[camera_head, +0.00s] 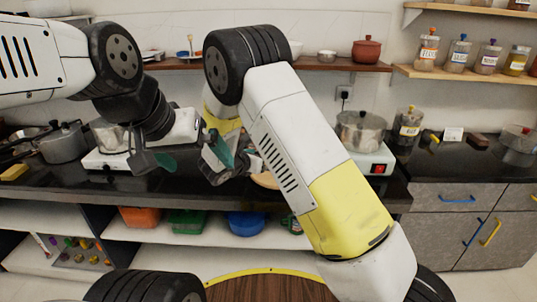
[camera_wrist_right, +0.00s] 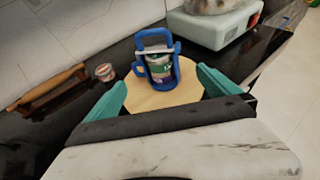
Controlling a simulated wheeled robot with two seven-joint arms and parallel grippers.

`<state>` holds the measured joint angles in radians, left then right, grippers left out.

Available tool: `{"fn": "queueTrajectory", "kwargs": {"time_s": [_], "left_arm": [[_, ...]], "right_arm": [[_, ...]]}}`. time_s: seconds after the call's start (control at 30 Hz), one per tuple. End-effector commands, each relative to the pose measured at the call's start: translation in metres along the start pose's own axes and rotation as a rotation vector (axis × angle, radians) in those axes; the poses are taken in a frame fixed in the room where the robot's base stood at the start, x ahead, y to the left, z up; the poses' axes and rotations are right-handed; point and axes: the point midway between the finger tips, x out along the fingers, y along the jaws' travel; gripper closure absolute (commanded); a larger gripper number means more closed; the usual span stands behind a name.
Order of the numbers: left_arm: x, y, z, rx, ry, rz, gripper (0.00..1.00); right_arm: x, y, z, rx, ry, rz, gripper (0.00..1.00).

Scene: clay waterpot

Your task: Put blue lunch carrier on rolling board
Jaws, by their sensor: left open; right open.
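The blue lunch carrier (camera_wrist_right: 150,62), with a raised handle and printed tins inside, appears to stand upright on the round pale wooden rolling board (camera_wrist_right: 188,98). My right gripper (camera_wrist_right: 160,80) is open and empty, with its teal fingers spread on the near side, one to each side of the carrier. In the head view my right gripper (camera_head: 225,152) is over the counter, and the carrier is hidden behind it and the arm. A tan edge of the board (camera_head: 265,181) shows beside it. My left gripper (camera_head: 155,160) is open and empty over the counter, to the left.
A rolling pin (camera_wrist_right: 45,88) and a small printed tin (camera_wrist_right: 105,72) lie left of the board. A steel pot (camera_head: 361,132) sits on a white stove (camera_head: 372,163) to the right. Another pot (camera_head: 63,143) stands at left. Shelves with jars hang above.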

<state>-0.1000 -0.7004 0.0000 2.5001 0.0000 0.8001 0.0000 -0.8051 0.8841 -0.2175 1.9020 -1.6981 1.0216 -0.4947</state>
Motion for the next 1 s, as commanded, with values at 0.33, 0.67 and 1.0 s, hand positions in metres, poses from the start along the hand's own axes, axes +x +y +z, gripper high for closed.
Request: {"fn": "queueTrajectory", "kwargs": {"time_s": [0.33, 0.67, 1.0], "left_arm": [[0.000, 0.000, 0.000, 0.000, -0.001, 0.000, 0.00], [0.000, 0.000, 0.000, 0.000, 0.000, 0.000, 0.00], [0.000, 0.000, 0.000, 0.000, 0.000, 0.000, 0.00]], "right_arm": [[-0.014, -0.114, 0.068, 0.503, 0.178, -0.266, 0.00], [-0.097, -0.253, 0.104, 1.339, 0.442, -0.621, 0.00], [-0.209, -0.314, 0.115, 2.165, 0.688, -0.843, 0.00]]}}
